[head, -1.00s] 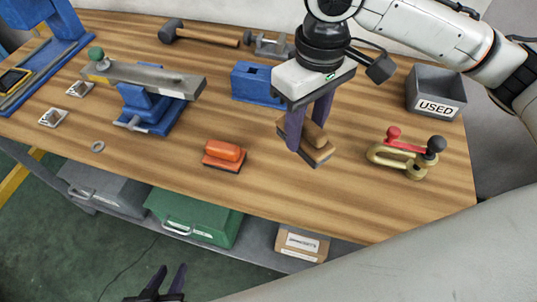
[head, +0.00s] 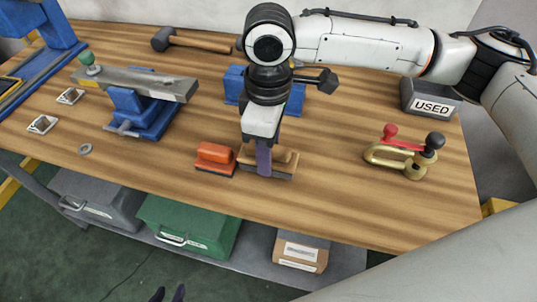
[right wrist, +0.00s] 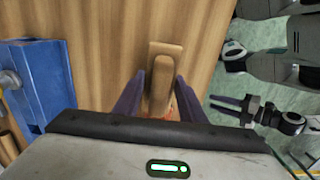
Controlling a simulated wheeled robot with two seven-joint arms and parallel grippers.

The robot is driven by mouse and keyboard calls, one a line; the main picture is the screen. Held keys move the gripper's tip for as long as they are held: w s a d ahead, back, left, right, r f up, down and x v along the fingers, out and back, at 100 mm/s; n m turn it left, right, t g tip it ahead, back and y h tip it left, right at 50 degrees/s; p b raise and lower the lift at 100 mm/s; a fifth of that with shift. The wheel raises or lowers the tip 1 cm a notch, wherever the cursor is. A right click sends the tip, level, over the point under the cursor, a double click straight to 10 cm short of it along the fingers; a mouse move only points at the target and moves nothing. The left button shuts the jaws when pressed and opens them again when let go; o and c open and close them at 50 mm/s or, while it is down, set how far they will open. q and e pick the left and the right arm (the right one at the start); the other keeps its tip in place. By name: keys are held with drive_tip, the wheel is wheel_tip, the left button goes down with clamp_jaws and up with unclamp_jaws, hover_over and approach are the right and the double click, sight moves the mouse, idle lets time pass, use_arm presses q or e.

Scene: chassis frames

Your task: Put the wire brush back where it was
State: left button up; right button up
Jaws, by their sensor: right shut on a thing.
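The wire brush (head: 272,163) is a wooden block with a handle on top and a dark underside. My right gripper (head: 264,168) points down and is shut on its handle. The brush is just right of an orange-handled block (head: 214,158), close to or touching it. I cannot tell whether the brush rests on the bench or hangs slightly above. In the right wrist view the brush (right wrist: 165,55) lies between the purple fingers.
The wooden bench (head: 330,205) is clear right of the brush, up to a brass and red clamp (head: 405,155). A washer (head: 85,149) lies left.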

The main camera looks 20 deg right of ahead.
drive_tip(key=shift+f, duration=0.8)
use_arm(q)
drive_tip(key=shift+s+f, duration=0.2)
drive_tip(key=shift+s, duration=0.05)
use_arm(e)
drive_tip(key=o, duration=1)
drive_tip(key=shift+f, duration=0.1)
use_arm(q)
drive_tip(key=shift+s, duration=0.15)
use_arm(e)
drive_tip(key=shift+o, duration=0.2)
use_arm(q)
drive_tip(key=shift+f, duration=0.2)
drive_tip(key=shift+r+p, duration=0.3)
drive_tip(key=shift+r, duration=0.15)
use_arm(e)
wheel_tip(320, 180, up, 12)
drive_tip(key=shift+r, duration=0.15)
